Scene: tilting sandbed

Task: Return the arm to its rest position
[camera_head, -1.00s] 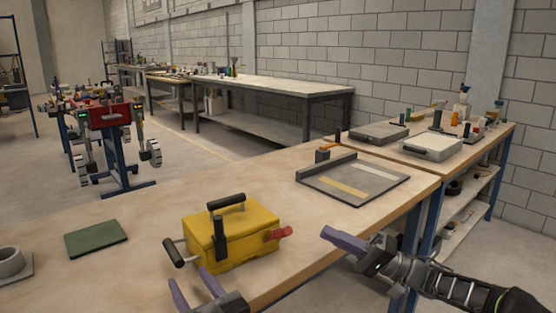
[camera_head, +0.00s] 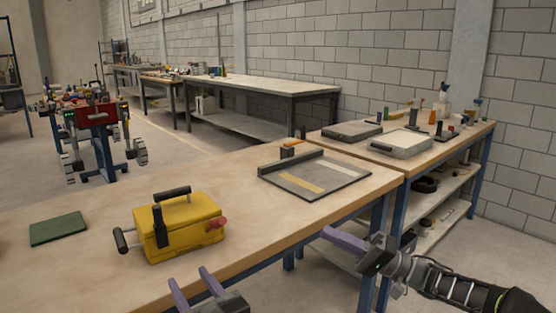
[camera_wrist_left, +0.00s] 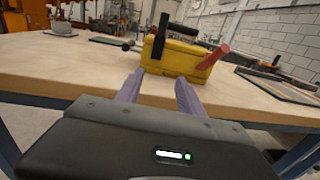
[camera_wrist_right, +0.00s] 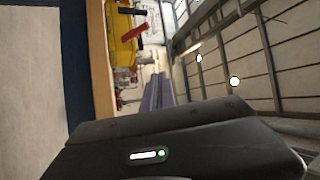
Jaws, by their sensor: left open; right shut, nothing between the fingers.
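My left gripper (camera_head: 196,284) is open and empty, in front of the table's near edge at the bottom of the head view. Its spread purple fingers also show in the left wrist view (camera_wrist_left: 158,88), with the yellow box beyond them. My right gripper (camera_head: 345,240) is shut and empty, held out over the floor to the right of the table's near edge. In the right wrist view its fingers (camera_wrist_right: 158,92) are together. The yellow box (camera_head: 190,232) with black handles and a red knob stands on the table, apart from both grippers.
The wooden table (camera_head: 90,275) also holds a green mat (camera_head: 58,229) and a grey board with strips (camera_head: 335,187). A second bench at the right holds a grey tray (camera_head: 402,146) and several small items. Floor (camera_head: 480,255) is clear at the right.

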